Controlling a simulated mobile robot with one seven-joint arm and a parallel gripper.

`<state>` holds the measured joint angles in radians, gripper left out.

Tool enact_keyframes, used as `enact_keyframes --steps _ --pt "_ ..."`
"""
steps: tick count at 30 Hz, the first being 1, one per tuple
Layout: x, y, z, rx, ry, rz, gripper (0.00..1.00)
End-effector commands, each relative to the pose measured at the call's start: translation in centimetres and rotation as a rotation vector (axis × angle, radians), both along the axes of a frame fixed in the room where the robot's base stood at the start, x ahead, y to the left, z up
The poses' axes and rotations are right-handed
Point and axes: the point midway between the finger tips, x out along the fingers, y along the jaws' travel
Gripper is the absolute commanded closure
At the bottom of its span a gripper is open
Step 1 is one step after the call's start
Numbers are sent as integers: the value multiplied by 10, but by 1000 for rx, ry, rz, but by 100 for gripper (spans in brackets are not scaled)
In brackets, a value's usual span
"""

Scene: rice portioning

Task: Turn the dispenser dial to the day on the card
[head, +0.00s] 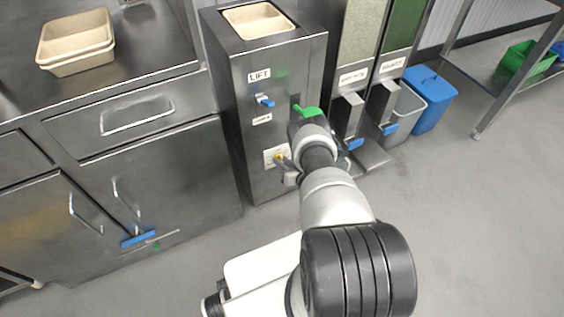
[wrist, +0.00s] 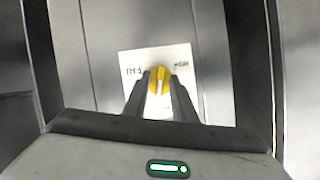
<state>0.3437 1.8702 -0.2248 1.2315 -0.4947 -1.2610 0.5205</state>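The yellow dial (wrist: 159,80) sits on a white plate (wrist: 134,59) in the wrist view, with small day lettering on its left and right; the left label looks like FRI, turned over. My gripper (wrist: 160,76) has one finger on each side of the dial, and the tips appear to press on it. In the head view the dial (head: 280,157) is low on the steel dispenser front (head: 250,130), on its white plate (head: 270,153). My gripper (head: 287,168) is there, partly hidden by my arm. I cannot make out a day card.
Above the dial are a LIFT label, a blue knob (head: 265,101) and a green part (head: 308,111). Two tall dispensers with blue levers (head: 356,144) stand to the right, beside grey and blue bins (head: 428,98). A counter with cream trays (head: 76,40) is on the left.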

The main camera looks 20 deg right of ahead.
Motion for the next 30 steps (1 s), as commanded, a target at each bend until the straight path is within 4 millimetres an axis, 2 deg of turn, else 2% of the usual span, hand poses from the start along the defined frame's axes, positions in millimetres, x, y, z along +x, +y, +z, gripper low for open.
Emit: enact_keyframes --steps 1,3,4,10,20,29,30 --pt "0 0 0 0 0 0 85" --pt "0 0 0 0 0 0 97" --pt "0 0 0 0 0 0 100" --pt "0 1 0 -23 -1 0 100" --pt "0 3 0 -267 -8 0 100" --pt "0 3 0 -281 -9 1 100" --pt "0 2 0 -281 -9 1 86"
